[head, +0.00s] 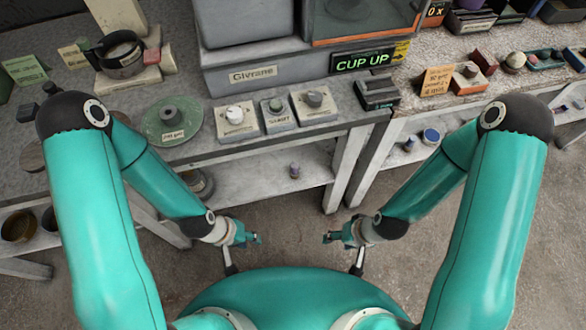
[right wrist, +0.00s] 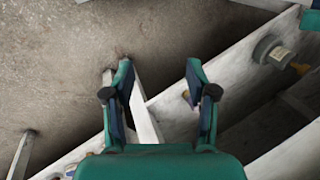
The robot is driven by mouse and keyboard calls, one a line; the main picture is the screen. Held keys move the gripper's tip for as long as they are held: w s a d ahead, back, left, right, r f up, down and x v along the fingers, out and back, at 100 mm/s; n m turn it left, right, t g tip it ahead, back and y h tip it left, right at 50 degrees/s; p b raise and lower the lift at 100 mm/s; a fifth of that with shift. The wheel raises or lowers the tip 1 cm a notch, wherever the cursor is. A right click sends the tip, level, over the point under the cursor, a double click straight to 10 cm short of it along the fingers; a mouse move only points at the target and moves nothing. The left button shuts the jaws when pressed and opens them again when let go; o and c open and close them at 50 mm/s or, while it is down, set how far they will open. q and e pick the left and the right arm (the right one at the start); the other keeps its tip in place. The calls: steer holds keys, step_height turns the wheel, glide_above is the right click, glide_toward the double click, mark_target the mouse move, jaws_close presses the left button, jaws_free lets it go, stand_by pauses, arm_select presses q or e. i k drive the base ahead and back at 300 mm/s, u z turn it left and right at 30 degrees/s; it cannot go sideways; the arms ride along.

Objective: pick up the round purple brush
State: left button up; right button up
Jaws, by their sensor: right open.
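A small purple round object (head: 295,170), which looks like the round purple brush, stands on the white lower shelf (head: 262,188) under the left bench. It is too small for its bristles to be made out. In the right wrist view, a small purplish thing (right wrist: 189,99) shows beside the right-hand finger and is partly hidden by it; I cannot tell if it is the same object. My right gripper (head: 333,238) is open and empty, in front of the benches and apart from the shelf. My left gripper (head: 252,238) is at a similar spot further left; its jaws are too small to read.
The left bench top (head: 75,105) holds a green disc (head: 173,120), several small blocks with knobs and a grey machine (head: 265,75). White bench legs (head: 345,165) stand right of the purple object. Blue-topped jars (head: 431,136) are under the right bench. The floor between is clear.

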mark_target(294, 165)
steer(key=z, duration=1.35)
steer(key=i, duration=0.15)
steer(key=u, duration=3.15)
steer(key=k, duration=1.6)
steer(key=z, duration=0.15)
steer(key=i, duration=1.05)
steer(key=z, duration=0.1)
